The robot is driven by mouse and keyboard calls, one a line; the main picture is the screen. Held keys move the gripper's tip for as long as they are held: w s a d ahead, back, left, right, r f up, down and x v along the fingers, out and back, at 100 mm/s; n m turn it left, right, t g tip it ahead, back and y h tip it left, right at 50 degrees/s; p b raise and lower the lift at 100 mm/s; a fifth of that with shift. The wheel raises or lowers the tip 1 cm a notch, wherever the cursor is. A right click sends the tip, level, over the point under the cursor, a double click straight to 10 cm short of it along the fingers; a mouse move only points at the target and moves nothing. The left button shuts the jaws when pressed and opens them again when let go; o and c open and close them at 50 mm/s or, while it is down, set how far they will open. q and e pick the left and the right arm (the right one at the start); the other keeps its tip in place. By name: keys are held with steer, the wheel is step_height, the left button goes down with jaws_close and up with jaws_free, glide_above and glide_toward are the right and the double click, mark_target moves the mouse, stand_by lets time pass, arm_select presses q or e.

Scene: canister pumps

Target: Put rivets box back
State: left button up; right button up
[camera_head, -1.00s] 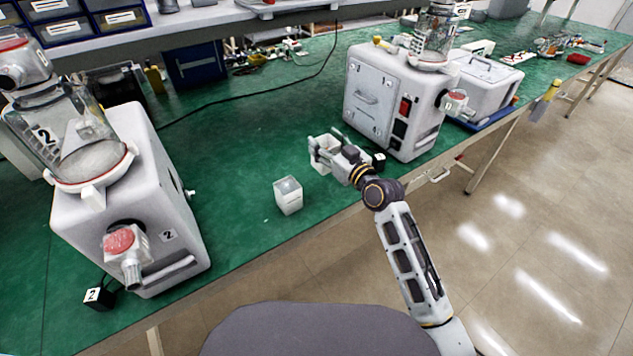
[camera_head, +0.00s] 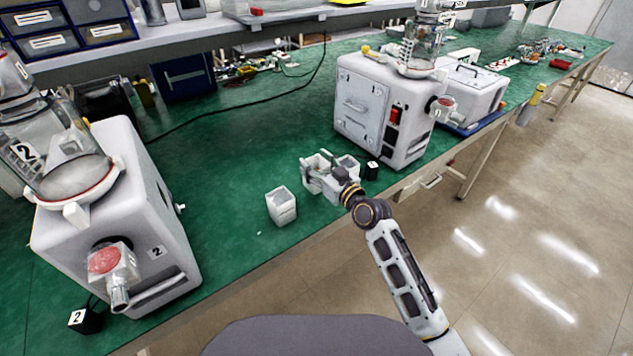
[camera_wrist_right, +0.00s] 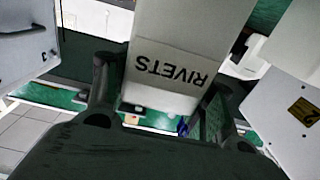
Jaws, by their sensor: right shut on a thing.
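The rivets box (camera_wrist_right: 175,65) is a pale box with the word RIVETS upside down in the right wrist view. It sits between the two dark fingers of my right gripper (camera_wrist_right: 158,88), which is shut on it. In the head view, my right gripper (camera_head: 324,176) holds the small pale box (camera_head: 315,163) over the green bench, left of the far pump; whether it touches the bench is unclear. My left gripper is not in view.
A second small white box (camera_head: 281,206) stands on the green bench (camera_head: 225,150), left of my right gripper. Pump 2 (camera_head: 125,205) is at left, another white pump (camera_head: 380,115) at right. A black cable crosses the bench. Bare bench lies behind the small box.

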steer(key=shift+f, duration=1.25)
steer(key=shift+f+b, duration=0.55)
steer(key=shift+f, duration=0.95)
steer(key=o, duration=0.8)
steer(key=shift+f, duration=0.1)
steer(key=o, duration=0.4)
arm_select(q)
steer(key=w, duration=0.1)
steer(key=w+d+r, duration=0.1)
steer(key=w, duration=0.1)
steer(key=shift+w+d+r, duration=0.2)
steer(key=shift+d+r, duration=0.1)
